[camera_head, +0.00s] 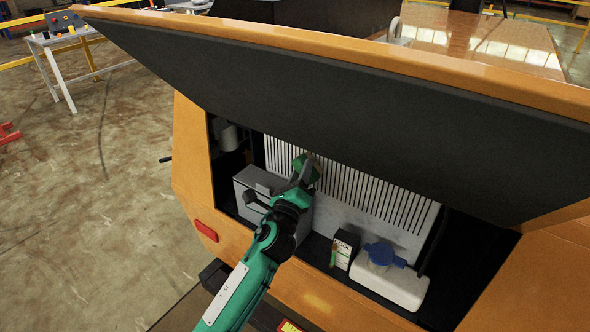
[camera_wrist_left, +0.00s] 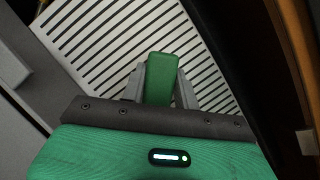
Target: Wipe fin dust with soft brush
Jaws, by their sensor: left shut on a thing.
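The finned panel (camera_head: 365,190) is white with dark vertical slots and stands at the back of the open orange compartment. My left gripper (camera_head: 303,172) is in front of its left part. It is shut on a green block-like thing, seemingly the soft brush (camera_head: 308,168). In the left wrist view the green brush (camera_wrist_left: 161,78) sits between the two grey fingers, with the finned panel (camera_wrist_left: 90,40) behind it. The bristles are hidden, and I cannot tell whether the brush touches the fins. No dust can be made out. My right gripper is not in view.
A raised lid (camera_head: 330,110) overhangs the compartment. A grey box (camera_head: 262,190) stands beside my left wrist.

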